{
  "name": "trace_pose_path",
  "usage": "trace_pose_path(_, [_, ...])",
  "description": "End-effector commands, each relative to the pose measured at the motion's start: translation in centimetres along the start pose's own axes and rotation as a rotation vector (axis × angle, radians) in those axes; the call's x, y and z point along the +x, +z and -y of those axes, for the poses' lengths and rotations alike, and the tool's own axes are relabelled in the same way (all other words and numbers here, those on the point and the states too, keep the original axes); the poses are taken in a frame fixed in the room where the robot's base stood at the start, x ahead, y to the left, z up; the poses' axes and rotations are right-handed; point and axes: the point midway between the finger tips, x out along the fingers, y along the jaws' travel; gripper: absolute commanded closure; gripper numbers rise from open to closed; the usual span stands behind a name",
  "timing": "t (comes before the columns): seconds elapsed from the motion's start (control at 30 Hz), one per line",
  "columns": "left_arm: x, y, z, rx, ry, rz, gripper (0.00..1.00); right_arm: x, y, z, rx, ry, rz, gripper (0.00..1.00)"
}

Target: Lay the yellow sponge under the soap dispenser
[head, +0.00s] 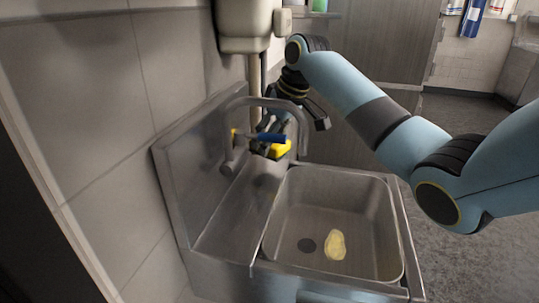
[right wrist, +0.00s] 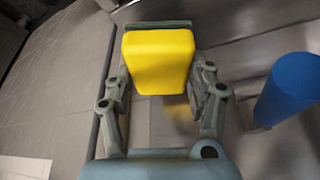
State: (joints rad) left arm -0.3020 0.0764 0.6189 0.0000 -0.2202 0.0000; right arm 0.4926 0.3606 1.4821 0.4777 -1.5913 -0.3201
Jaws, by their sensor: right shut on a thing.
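My right gripper (head: 275,130) is shut on the yellow sponge (right wrist: 158,60), with a finger on each side of it in the right wrist view. The tap and a blue object partly cover the gripper. I cannot tell whether the sponge touches the ledge. No soap dispenser is plainly identifiable; a beige box (head: 244,28) hangs on the wall above the tap. My left gripper is not in view.
The steel sink (head: 387,195) holds a pale yellow lump (head: 336,245) near its drain. The grey tap (head: 229,115) arches close to my gripper. A blue cylinder (right wrist: 290,90) stands to the gripper's right. The steel ledge (head: 225,215) left of the basin is bare in front.

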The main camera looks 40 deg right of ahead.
Motion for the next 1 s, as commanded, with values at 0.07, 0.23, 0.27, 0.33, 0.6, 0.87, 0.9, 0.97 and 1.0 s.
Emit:
trace_pose_path(0.07, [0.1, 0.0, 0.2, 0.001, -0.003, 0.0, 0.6, 0.4, -0.1, 0.1, -0.001, 0.0, 0.001, 0.72])
trace_pose_path(0.23, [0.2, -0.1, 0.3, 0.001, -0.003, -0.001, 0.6, 2.3, 0.7, 0.1, 0.001, -0.001, 0.004, 0.72])
trace_pose_path(0.27, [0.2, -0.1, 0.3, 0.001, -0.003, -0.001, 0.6, 2.7, 0.9, 0.1, 0.001, -0.001, 0.003, 0.72])
trace_pose_path(0.33, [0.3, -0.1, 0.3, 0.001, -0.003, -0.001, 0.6, 3.7, 1.3, 0.1, 0.0, -0.001, 0.003, 0.72])
trace_pose_path(0.6, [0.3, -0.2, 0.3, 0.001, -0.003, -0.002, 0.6, 4.0, 1.4, 0.1, -0.001, 0.001, 0.0, 0.72])
trace_pose_path(0.87, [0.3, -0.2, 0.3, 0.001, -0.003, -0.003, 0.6, 4.2, 1.5, 0.1, 0.0, 0.0, 0.001, 0.26])
trace_pose_path(0.9, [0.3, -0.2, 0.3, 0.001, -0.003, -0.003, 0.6, 4.2, 1.5, 0.1, 0.0, 0.001, 0.001, 0.21])
trace_pose_path(0.97, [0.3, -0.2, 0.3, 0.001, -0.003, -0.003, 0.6, 4.2, 1.5, 0.1, 0.0, 0.001, 0.001, 0.21])
trace_pose_path(1.0, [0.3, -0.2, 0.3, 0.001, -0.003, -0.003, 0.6, 4.2, 1.5, 0.1, 0.0, 0.001, 0.001, 0.21])
